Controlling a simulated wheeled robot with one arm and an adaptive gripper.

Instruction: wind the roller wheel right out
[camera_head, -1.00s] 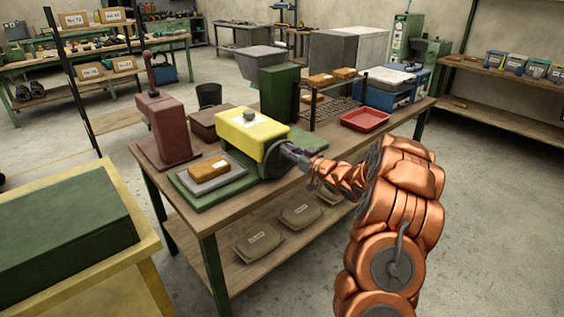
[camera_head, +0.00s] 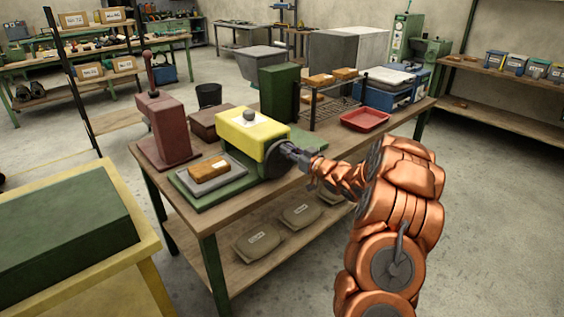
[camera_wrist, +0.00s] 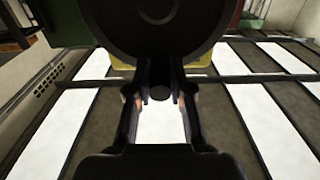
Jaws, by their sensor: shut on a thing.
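The sheet roller is a yellow-topped machine (camera_head: 240,127) on a green base at the near side of the workbench. Its dark roller wheel (camera_head: 275,158) is on the machine's right side, partly hidden by my gripper. In the wrist view the wheel (camera_wrist: 155,30) fills the top middle as a dark disc, with a short dark handle (camera_wrist: 159,92) at its lower edge. My gripper (camera_head: 300,157) is at the wheel's right side. In the wrist view its two fingers (camera_wrist: 159,98) stand on either side of the handle and are shut on it.
A tray with an orange-brown block (camera_head: 208,171) lies left of the roller. A maroon lever press (camera_head: 165,128) stands behind it. A red tray (camera_head: 364,119) and a wire rack are farther right on the bench (camera_head: 335,147). The floor at right is clear.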

